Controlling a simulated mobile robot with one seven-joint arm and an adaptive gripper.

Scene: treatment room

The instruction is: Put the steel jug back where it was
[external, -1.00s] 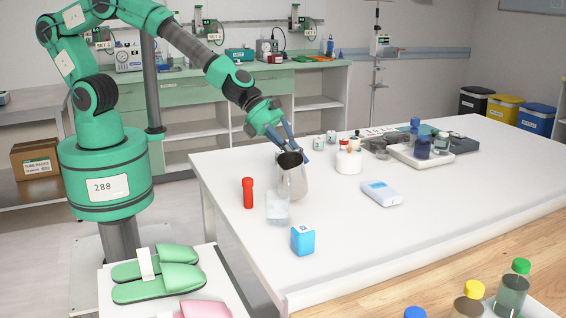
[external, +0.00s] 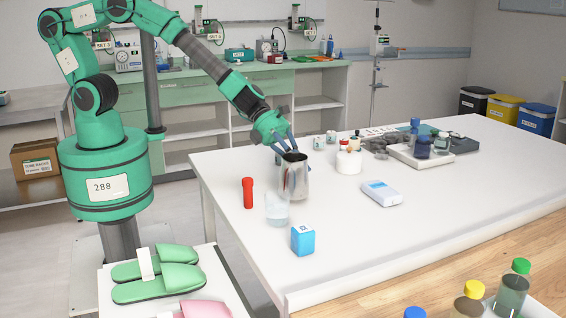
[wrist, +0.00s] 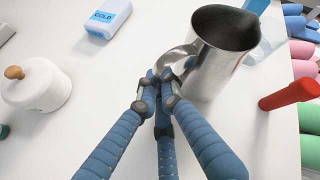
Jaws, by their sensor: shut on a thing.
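The steel jug (external: 296,181) stands upright at the near-left part of the white table (external: 430,220), with its open mouth up. I cannot tell whether its base touches the table. My gripper (external: 284,146) is at its far side. In the wrist view, the blue fingers of my gripper (wrist: 160,80) are closed on the handle of the jug (wrist: 220,52). The fingertips hide part of the handle.
The table's front middle is clear.

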